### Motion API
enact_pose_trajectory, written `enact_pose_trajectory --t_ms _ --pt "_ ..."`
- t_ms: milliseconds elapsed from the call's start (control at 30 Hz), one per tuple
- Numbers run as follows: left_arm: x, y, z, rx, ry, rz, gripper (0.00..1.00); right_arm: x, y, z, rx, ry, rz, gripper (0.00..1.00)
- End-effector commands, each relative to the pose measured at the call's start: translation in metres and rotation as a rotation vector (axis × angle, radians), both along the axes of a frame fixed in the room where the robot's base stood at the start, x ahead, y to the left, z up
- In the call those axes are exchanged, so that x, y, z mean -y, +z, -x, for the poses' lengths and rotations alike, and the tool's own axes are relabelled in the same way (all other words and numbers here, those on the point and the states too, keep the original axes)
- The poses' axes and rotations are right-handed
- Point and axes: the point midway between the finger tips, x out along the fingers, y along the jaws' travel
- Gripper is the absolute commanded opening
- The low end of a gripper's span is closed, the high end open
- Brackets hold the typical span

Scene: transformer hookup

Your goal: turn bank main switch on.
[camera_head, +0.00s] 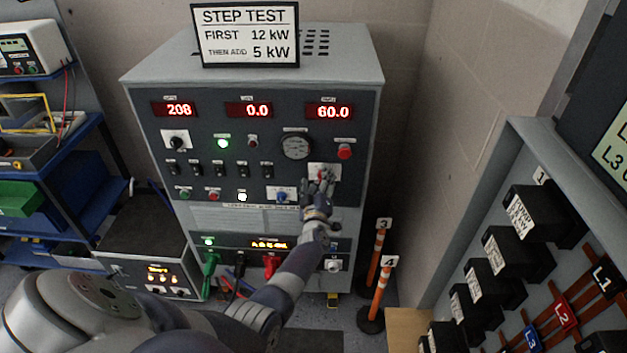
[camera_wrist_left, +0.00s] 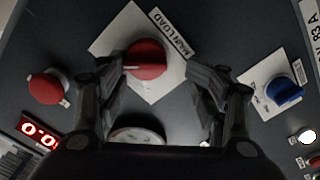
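The main switch is a red rotary knob (camera_wrist_left: 146,60) on a white square plate labelled MAIN LOAD (camera_wrist_left: 115,38), seen in the left wrist view. In the head view its white plate (camera_head: 327,170) shows on the right side of the load bank's front panel (camera_head: 150,118), mostly behind my left gripper. My left gripper (camera_head: 322,183) is at the knob. In the left wrist view my left gripper (camera_wrist_left: 155,80) has its fingers apart, one on each side of the knob, with gaps visible. I cannot tell whether either finger touches it. My right gripper is not in view.
A red push button (camera_head: 344,152) and a round gauge (camera_head: 296,146) sit above the switch. A blue knob (camera_head: 281,196) is to its left. Displays read 208, 0.0 and 60.0. Orange posts (camera_head: 378,262) stand right of the bank. Cables plug in below.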

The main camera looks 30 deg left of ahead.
Motion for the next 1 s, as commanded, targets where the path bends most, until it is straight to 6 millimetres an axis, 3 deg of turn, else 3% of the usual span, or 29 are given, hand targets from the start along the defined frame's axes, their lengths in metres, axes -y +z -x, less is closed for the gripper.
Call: enact_pose_trajectory --t_ms 533,1000 --pt "0.006 -0.004 0.011 -0.005 -0.003 0.004 0.56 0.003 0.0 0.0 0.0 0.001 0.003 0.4" --pt "0.036 -0.002 0.08 -0.003 -0.001 0.004 0.56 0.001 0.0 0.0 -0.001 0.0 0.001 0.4"
